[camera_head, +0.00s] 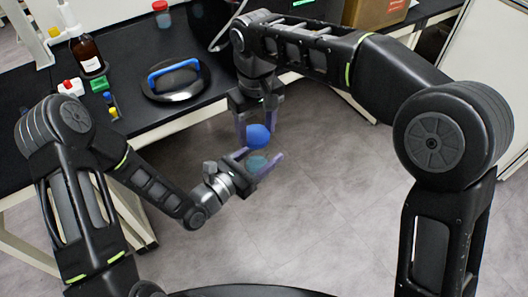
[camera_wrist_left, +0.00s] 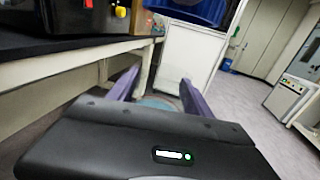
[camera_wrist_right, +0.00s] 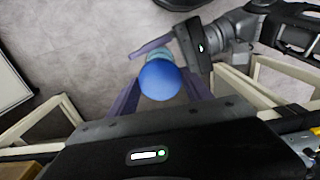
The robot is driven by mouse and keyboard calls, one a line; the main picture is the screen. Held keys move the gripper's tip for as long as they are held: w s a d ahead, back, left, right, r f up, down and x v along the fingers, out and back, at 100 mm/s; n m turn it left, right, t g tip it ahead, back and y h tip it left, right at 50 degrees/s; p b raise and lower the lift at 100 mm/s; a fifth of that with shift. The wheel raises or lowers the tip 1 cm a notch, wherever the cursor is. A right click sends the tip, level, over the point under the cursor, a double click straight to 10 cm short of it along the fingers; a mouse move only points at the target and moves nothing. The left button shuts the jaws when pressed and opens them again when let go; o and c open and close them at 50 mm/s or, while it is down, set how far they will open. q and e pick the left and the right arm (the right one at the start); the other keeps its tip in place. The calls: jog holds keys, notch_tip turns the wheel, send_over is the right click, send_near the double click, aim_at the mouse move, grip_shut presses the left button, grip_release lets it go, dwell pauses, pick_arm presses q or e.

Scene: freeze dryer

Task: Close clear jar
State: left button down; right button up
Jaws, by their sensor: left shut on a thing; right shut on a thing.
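The clear, teal-tinted jar (camera_head: 257,163) is held in the air in front of the bench by my left gripper (camera_head: 255,160), whose fingers are shut on its sides. The jar's top also shows between the fingers in the left wrist view (camera_wrist_left: 158,103). A round blue lid (camera_head: 258,135) is shut between the fingers of my right gripper (camera_head: 257,132), just above the jar. In the right wrist view the lid (camera_wrist_right: 160,80) overlaps the jar (camera_wrist_right: 159,55), which lies beyond it. The lid looks apart from the jar in the head view.
The black bench (camera_head: 150,50) holds a round black lid with a blue handle (camera_head: 175,78), a brown bottle (camera_head: 88,55), a white bottle with a red cap (camera_head: 71,88) and small coloured items. Cardboard boxes (camera_head: 375,12) stand at the back. Open floor lies below the grippers.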

aim_at(257, 152)
jog(key=shift+f, duration=1.35)
jog(key=shift+s, duration=0.1)
jog(key=shift+f, duration=0.85)
jog(key=shift+f, duration=0.6)
dwell(0.3)
